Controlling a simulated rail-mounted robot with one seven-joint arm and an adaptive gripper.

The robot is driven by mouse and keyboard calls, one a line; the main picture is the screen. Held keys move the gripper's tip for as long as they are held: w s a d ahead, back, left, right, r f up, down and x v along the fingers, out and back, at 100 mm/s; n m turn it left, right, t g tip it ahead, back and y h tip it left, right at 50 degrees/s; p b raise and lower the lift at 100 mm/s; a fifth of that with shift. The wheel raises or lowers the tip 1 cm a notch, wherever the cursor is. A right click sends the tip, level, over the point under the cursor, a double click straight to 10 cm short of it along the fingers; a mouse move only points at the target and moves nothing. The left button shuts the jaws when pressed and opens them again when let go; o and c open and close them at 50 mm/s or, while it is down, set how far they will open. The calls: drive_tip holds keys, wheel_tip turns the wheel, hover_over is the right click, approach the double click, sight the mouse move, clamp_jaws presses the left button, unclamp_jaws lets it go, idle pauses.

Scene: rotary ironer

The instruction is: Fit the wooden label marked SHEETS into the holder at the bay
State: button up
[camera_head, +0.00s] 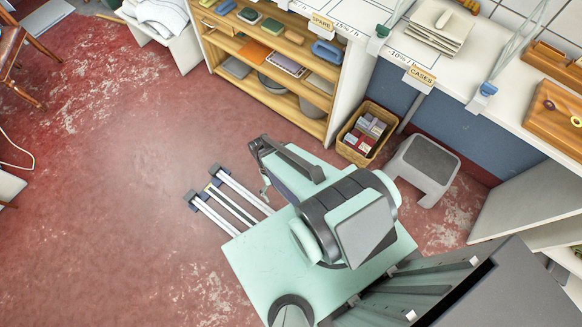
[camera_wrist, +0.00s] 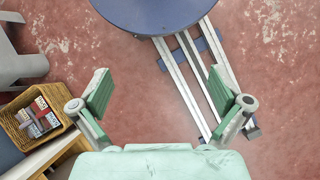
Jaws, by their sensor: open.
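My gripper (camera_wrist: 160,92) is open and empty in the wrist view, its two green-padded fingers wide apart above the red floor. I cannot make out a label marked SHEETS in either view. Two wooden labels show on the counter's front edge in the head view: one reads SPARE (camera_head: 321,20), the other reads CASES (camera_head: 422,76). I cannot tell which spot is the holder for SHEETS. My gripper is not near either label.
A wicker basket (camera_head: 348,148) with small boxes stands on the floor beside a grey step stool (camera_head: 424,165). It also shows in the wrist view (camera_wrist: 15,122). Wooden shelves (camera_head: 262,92) hold pans and boards. A white counter (camera_head: 400,40) bears stacked cloths. The floor at left is largely clear.

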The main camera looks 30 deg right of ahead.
drive_tip(key=s+n, duration=0.1)
drive_tip(key=s, duration=0.8)
drive_tip(key=shift+a+r+n+g, duration=0.25)
drive_tip(key=shift+a+n+g, duration=0.05)
drive_tip(key=shift+a+g, duration=0.1)
idle(1.5)
